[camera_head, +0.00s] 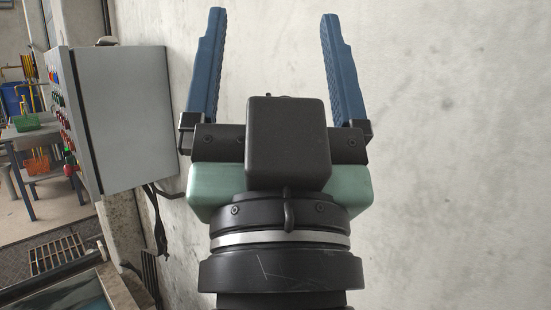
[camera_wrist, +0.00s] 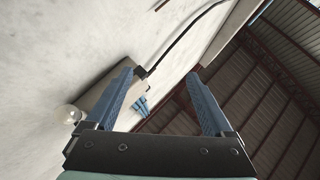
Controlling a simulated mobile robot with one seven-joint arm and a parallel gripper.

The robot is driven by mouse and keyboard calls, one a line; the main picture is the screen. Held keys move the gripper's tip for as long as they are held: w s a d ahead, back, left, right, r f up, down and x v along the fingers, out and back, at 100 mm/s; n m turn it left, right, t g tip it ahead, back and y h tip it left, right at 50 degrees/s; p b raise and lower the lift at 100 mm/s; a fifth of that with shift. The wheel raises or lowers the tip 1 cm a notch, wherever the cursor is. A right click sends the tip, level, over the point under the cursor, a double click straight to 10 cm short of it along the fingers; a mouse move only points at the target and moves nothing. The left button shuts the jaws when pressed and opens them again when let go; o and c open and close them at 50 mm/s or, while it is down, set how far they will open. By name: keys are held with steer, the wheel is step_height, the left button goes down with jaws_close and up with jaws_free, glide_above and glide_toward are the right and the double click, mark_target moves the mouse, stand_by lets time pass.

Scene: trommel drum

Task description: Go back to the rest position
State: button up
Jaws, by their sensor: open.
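My gripper (camera_head: 276,60) stands upright in the middle of the head view, with its two blue ridged fingers wide apart and nothing between them. Its dark body and green housing hide part of the pale wall behind. In the wrist view my gripper (camera_wrist: 162,85) also shows both blue fingers spread and empty. No object is held.
A grey control cabinet (camera_head: 125,118) with coloured buttons is at the left, near my gripper. A table (camera_head: 32,137) with a green bin (camera_head: 27,122) and an orange basket (camera_head: 38,160) stands farther left. A floor grate (camera_head: 56,252) lies below. The pale wall (camera_head: 455,130) is bare at right.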

step_height(320, 180, up, 16)
steer(key=s+t+p, duration=0.1)
steer(key=s+p, duration=0.1)
steer(key=p, duration=1.1)
steer(key=shift+f+p, duration=0.15)
steer(key=shift+p, duration=0.25)
steer(key=shift+s+f, duration=0.1)
